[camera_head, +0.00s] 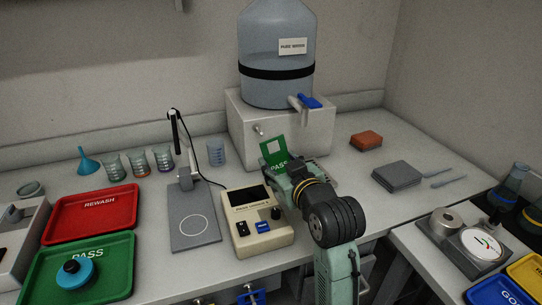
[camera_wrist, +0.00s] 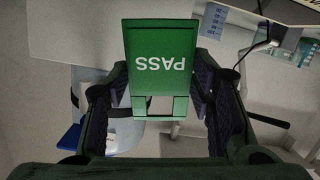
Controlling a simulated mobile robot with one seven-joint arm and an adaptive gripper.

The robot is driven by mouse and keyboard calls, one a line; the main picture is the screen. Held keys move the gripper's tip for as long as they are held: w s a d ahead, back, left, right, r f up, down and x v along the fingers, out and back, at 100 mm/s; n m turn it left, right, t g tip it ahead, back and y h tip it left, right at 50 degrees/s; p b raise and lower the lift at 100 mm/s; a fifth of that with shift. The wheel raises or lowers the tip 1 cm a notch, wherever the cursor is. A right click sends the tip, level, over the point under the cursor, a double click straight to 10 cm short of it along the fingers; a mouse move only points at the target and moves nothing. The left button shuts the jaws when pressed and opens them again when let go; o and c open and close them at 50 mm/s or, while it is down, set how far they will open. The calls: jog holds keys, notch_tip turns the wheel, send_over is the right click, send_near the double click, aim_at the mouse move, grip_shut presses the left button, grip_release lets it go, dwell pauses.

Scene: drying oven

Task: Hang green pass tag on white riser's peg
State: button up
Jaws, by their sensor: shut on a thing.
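My gripper (camera_head: 284,173) is shut on the green pass tag (camera_head: 271,157), holding it up by its lower part in front of the white riser (camera_head: 310,141). The tag has a square opening near its top edge and the word PASS below. In the wrist view the tag (camera_wrist: 159,42) sits between the two dark fingers (camera_wrist: 161,80), its lettering upside down. The riser's small peg (camera_head: 258,130) sticks out of its front face, above and left of the tag. The tag looks apart from the peg; the exact depth gap cannot be told.
A large water bottle (camera_head: 277,55) with a blue tap (camera_head: 309,101) stands on the riser. A beaker (camera_head: 216,152) stands left of it, and a meter box (camera_head: 257,222) stands in front. Red (camera_head: 93,215) and green (camera_head: 83,269) trays lie left. The counter right of the riser is partly clear.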

jog(key=x, duration=1)
jog(key=shift+w, duration=0.15)
dwell(0.9)
dwell(0.5)
jog(key=o, duration=0.8)
jog(key=shift+r, duration=0.1)
